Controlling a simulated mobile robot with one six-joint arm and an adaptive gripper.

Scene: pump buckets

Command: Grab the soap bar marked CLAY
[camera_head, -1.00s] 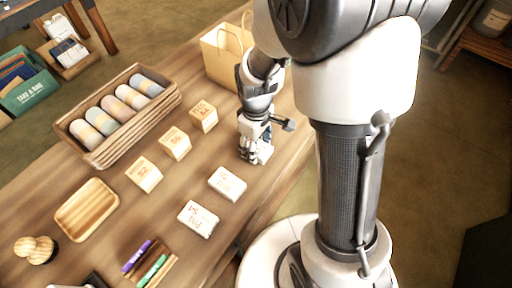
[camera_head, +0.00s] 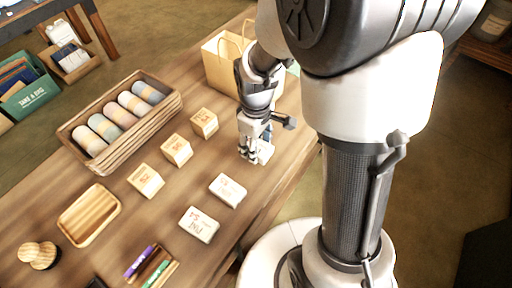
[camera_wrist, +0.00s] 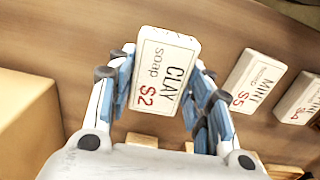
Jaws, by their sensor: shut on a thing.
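The soap bar marked CLAY (camera_wrist: 164,70) is a white block with black lettering and a red $2, in the upper middle of the wrist view. My gripper (camera_wrist: 160,84) is shut on it, with a blue-padded finger against each long side. In the head view my gripper (camera_head: 254,155) is at the table's right part, and a pale end of the CLAY bar (camera_head: 265,153) shows at its fingertips. The fingers hide most of the bar there.
Two other white soap bars, one marked MINT (camera_wrist: 257,82), lie beside it on the wooden table (camera_head: 130,235). Wooden price blocks (camera_head: 177,150), a basket of rolls (camera_head: 165,110) and a paper bag (camera_head: 222,62) stand farther back. An empty wooden tray (camera_head: 70,222) lies left.

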